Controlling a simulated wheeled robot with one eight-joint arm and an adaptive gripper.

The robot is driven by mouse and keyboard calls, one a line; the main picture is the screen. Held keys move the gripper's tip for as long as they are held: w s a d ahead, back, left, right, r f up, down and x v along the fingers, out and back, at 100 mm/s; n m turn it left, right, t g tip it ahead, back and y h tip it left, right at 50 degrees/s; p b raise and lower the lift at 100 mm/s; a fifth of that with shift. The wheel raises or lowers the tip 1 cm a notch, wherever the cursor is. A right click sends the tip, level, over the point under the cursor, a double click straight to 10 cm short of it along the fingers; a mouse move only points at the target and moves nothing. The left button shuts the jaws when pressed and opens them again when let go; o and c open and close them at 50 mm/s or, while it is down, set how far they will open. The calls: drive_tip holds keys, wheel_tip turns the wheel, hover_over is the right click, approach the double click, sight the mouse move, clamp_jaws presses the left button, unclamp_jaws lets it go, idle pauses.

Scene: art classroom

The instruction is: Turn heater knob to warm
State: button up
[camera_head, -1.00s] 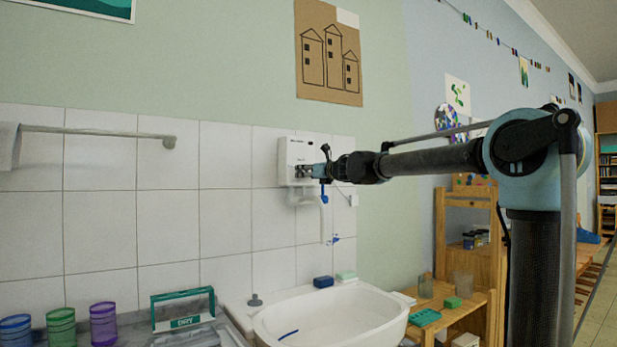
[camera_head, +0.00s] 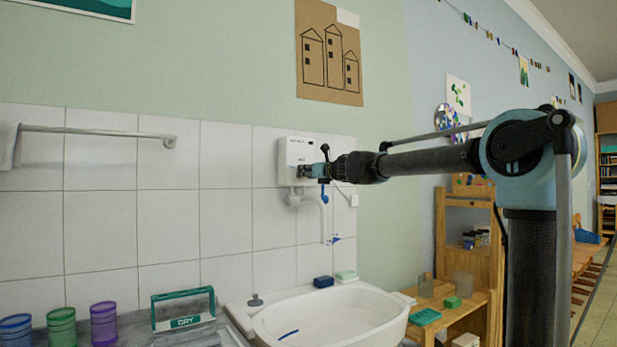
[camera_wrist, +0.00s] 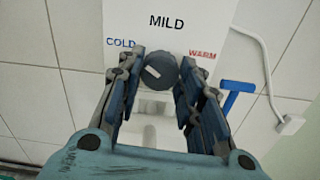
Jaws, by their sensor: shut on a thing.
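The white heater (camera_head: 294,149) hangs on the tiled wall above the sink. Its front panel (camera_wrist: 205,36) fills the top of the wrist view, with MILD above, COLD to the left and WARM in red to the right. The round dark knob (camera_wrist: 160,72) sits below MILD, and its white pointer mark points up and left, toward the COLD side. My gripper (camera_wrist: 159,66) has one finger on each side of the knob and is shut on it. In the head view my gripper (camera_head: 304,171) reaches the heater front from the right and hides the knob.
A white pipe (camera_head: 324,215) and a blue lever (camera_wrist: 238,97) are below and right of the knob. A wooden shelf (camera_head: 465,230) stands right.

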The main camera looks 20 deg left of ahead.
drive_tip(key=shift+m, duration=0.3)
drive_tip(key=m, duration=0.6)
drive_tip(key=shift+w+d+m, duration=0.1)
drive_tip(key=shift+m, duration=0.2)
drive_tip(key=m, duration=1.1)
drive_tip(key=shift+d+f+m, duration=0.1)
drive_tip(key=shift+m, duration=0.3)
drive_tip(key=m, duration=0.4)
drive_tip(key=shift+m, duration=0.3)
drive_tip(key=o, duration=1.1)
drive_tip(key=shift+c, duration=0.2)
